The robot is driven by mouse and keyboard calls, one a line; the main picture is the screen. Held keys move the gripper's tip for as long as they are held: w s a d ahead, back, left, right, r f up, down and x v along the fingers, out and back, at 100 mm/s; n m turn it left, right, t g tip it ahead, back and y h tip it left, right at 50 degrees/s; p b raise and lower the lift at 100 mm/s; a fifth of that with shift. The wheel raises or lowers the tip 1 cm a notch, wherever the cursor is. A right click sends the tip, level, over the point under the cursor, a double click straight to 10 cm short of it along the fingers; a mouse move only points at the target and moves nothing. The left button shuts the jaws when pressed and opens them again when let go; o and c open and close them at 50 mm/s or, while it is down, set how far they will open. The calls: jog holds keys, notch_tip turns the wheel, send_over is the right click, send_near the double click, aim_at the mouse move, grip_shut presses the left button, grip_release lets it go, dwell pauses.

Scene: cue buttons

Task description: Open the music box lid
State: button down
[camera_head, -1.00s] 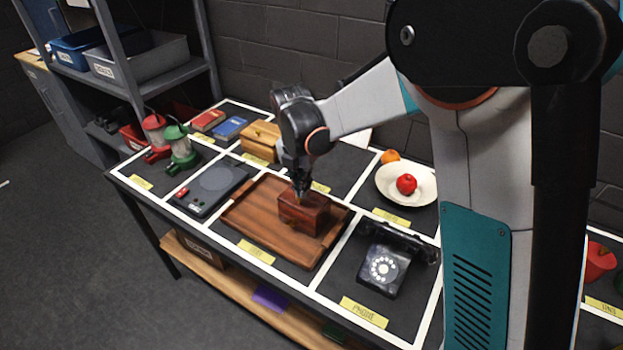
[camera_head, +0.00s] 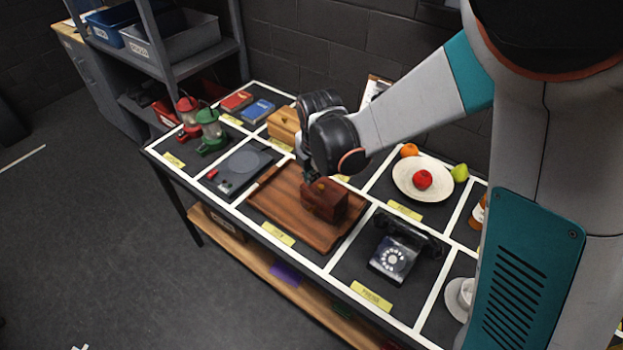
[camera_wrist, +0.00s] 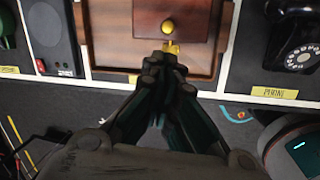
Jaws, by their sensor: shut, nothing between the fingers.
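The music box (camera_head: 332,203) is a small dark red-brown wooden box on a brown wooden tray (camera_head: 290,222). Its lid looks closed. In the wrist view the box (camera_wrist: 196,18) shows a round brass knob (camera_wrist: 168,27) on top and a brass clasp (camera_wrist: 171,47) at its near edge. My gripper (camera_head: 308,176) is at the box's left end in the head view. In the wrist view the shut, empty fingertips (camera_wrist: 163,66) are right at the clasp; I cannot tell whether they touch it. My wrist partly hides the box's far left side in the head view.
A black rotary phone (camera_head: 397,252) stands right of the tray, and a flat grey device (camera_head: 238,168) left of it. A wooden box (camera_head: 284,124) and a plate with fruit (camera_head: 410,190) are behind. Red and green lanterns (camera_head: 209,130) stand far left.

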jog(key=shift+m, duration=0.3)
jog(key=b+x, duration=0.2)
jog(key=x, duration=0.8)
jog(key=shift+a+f, duration=0.15)
